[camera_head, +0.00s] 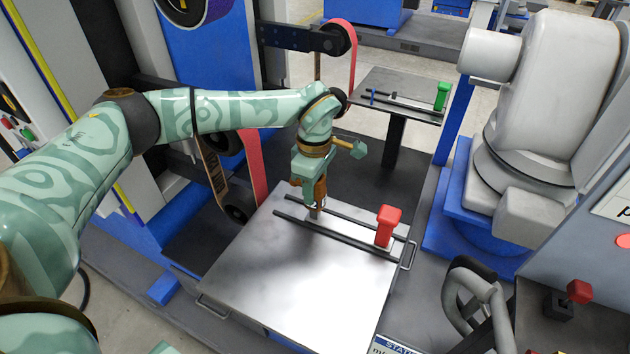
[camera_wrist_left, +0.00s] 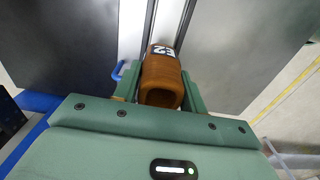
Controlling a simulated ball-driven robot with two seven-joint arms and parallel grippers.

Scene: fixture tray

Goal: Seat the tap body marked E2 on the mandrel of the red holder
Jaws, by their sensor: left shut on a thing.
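The tap body (camera_wrist_left: 163,82) is a brown, hollow piece with a white E2 label on its upper side. In the left wrist view it sits between the green fingers of my left gripper (camera_wrist_left: 165,88), its open end facing the camera. In the head view the gripper (camera_head: 314,200) points down over the left part of the rails, and part of the brown tap body (camera_head: 320,187) shows beside it. The red holder (camera_head: 387,225) stands upright to the right, apart from the gripper. I cannot make out its mandrel clearly. My right gripper is not in view.
The metal tray (camera_head: 290,290) has two dark rails (camera_head: 340,238) along its far side and a wide bare front. A second table (camera_head: 400,100) behind carries a green holder (camera_head: 442,95). A large grey robot (camera_head: 545,110) stands at the right; a blue belt machine (camera_head: 205,60) stands behind.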

